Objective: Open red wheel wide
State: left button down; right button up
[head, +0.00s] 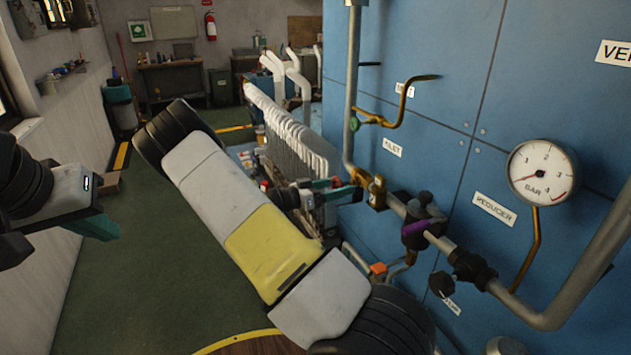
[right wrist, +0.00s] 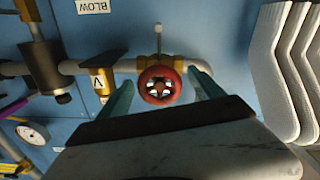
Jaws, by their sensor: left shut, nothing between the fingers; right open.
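The red wheel (right wrist: 160,85) is a small round handwheel with a dark, spoked centre, mounted on brass pipework in the right wrist view. It faces the camera. My right gripper (head: 343,190) is open, with one teal finger on each side of the wheel. Small gaps seem to show beside the rim, and I cannot tell whether either finger touches it. In the head view the wheel is mostly hidden by my right gripper. My left gripper (head: 100,226) is shut and empty at the far left, away from the pipes.
A blue panel (head: 440,80) carries pipes, a pressure gauge (head: 541,173) and a purple-handled valve (head: 416,228). A brass valve (right wrist: 101,80) sits left of the wheel in the right wrist view. White sock forms (head: 285,128) stand close by.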

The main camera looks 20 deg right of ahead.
jog(key=c, duration=1.4)
